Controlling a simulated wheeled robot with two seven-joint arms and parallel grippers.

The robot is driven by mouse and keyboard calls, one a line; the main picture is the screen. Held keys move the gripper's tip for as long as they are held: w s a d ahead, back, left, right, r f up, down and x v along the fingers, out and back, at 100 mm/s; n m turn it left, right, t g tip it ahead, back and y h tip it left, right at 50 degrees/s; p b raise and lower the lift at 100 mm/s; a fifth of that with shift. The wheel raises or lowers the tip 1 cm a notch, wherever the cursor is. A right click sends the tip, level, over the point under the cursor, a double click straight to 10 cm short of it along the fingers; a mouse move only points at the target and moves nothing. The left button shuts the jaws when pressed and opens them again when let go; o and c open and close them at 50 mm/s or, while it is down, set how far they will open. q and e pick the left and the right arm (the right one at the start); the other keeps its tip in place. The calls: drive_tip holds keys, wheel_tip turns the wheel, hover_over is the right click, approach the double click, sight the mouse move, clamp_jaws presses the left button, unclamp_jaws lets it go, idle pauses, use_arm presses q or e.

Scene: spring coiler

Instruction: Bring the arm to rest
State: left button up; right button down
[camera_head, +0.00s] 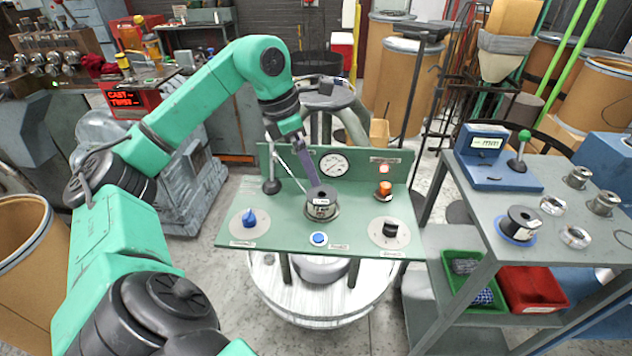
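My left arm (185,118), green with dark joints, comes in from the left and reaches over the green control panel (345,258). One grey-purple finger ends at the spool's top. Whether it touches the spool, and how far apart the fingers are, I cannot tell. A lever with a black ball knob (271,187) stands left of the spool. My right gripper is out of view.
The panel carries a blue knob (249,220), blue button (319,239), black knob (390,229), orange knob (385,189) and round gauge (333,164). A grey table (545,250) on the right holds a blue gauge box (487,146), a black spool (521,222) and metal parts.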

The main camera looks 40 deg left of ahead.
use_arm(q)
drive_tip(key=v, duration=0.2)
drive_tip(key=shift+a+r, duration=0.1)
drive_tip(key=shift+r, duration=0.15)
